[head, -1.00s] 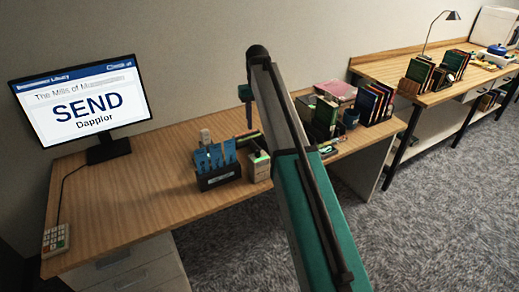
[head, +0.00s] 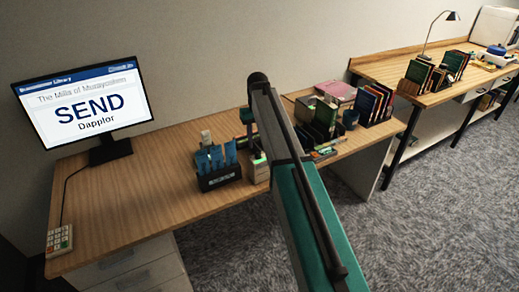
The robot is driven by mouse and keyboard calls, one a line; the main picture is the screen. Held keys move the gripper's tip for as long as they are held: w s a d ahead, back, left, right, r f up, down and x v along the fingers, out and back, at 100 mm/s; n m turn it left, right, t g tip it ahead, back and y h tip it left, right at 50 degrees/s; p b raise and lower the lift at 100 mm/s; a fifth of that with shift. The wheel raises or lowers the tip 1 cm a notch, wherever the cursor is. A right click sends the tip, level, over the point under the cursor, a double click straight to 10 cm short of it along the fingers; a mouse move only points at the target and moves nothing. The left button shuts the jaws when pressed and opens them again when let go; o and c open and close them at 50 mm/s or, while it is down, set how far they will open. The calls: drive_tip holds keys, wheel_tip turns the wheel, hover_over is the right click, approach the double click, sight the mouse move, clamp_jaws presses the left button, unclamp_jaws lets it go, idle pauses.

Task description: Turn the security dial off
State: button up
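No thing in the head view can be surely told as the security dial. A small pale box (head: 258,169) with a green-lit top stands on the desk, partly covered by my arm; no dial face can be made out on it. A small beige upright object (head: 205,137) stands behind the blue card holder. My gripper (head: 252,143) is mostly hidden behind my arm, low over the desk close above and behind the pale box. Its fingers are too small and covered to tell whether they are open or touching anything.
The wooden desk (head: 130,195) carries a monitor (head: 84,103) reading SEND, a keypad (head: 59,240) and a dark holder (head: 219,178) with blue cards. Several books (head: 375,103) stand right of my arm. A second table (head: 385,70) stands at the right. The desk's middle left is clear.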

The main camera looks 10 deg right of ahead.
sight(258, 153)
drive_tip(key=shift+f+p, duration=0.75)
drive_tip(key=shift+f, duration=2.2)
drive_tip(key=c, duration=0.9)
drive_tip(key=shift+d, duration=0.2)
clamp_jaws()
drive_tip(key=shift+a, duration=0.15)
